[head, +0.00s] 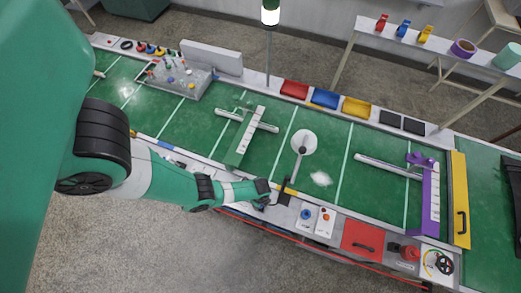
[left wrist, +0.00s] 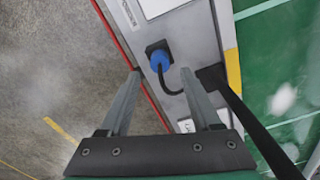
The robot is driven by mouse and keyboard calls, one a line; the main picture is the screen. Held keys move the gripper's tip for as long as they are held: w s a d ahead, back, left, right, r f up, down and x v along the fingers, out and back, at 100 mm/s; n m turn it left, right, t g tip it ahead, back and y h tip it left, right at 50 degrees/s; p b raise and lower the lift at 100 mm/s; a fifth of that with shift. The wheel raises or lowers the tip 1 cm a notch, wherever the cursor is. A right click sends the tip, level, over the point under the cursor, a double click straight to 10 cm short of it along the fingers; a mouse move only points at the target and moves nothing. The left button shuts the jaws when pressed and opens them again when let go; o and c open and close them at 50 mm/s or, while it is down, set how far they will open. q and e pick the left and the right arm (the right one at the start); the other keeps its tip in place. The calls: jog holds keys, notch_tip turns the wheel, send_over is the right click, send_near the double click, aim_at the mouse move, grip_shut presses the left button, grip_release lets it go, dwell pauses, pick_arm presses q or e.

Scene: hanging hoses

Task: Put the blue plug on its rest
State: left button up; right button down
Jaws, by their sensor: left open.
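The blue plug (left wrist: 158,60) shows in the left wrist view, seated against a square black fitting (left wrist: 151,49) on the grey bench edge. A black cable (left wrist: 165,83) curves from it toward my gripper. I cannot tell whether the black fitting is a socket or the rest, and no separate rest is clear. My left gripper (left wrist: 160,72) is open, with its fingertips apart on either side of the plug in the picture and nothing clearly between them. In the head view my left gripper (head: 272,195) is over the bench's front edge; the plug is not clearly visible there. My right gripper is out of view.
A black upright bar (head: 284,192) stands close beside my left gripper.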

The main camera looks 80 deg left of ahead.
pick_arm(q)
notch_tip(320, 180, up, 7)
jog(key=p, duration=0.5)
jog(key=shift+f, duration=0.15)
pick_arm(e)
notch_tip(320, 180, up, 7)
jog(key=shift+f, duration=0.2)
